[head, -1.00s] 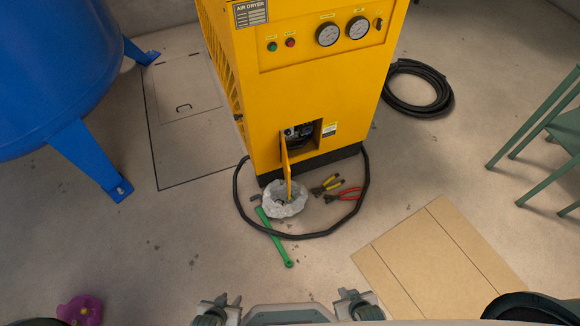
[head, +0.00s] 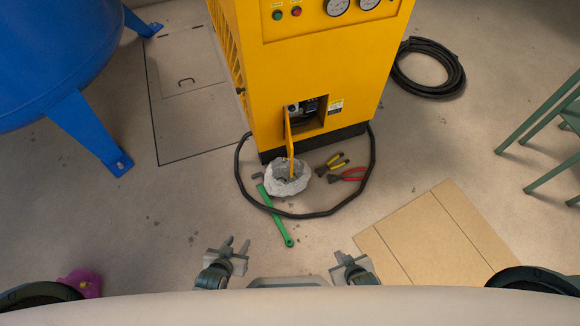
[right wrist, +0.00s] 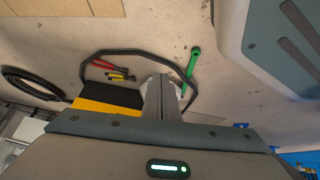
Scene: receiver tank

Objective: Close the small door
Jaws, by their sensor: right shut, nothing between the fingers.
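The small door (head: 288,134) is a narrow yellow panel at the lower front of the yellow air dryer (head: 310,65). It stands open, swung outward at the left side of a dark opening (head: 316,112) with fittings inside. My left gripper (head: 236,246) is low in the head view, well in front of the dryer; its finger gap is unclear. My right gripper (head: 343,259) is to its right, also apart from the door. In the right wrist view the right gripper (right wrist: 162,80) is shut and empty. The door cannot be made out there.
A whitish bag-like object (head: 284,182) sits below the door. Cardboard (head: 436,240) lies at right, a blue tank (head: 55,60) at left.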

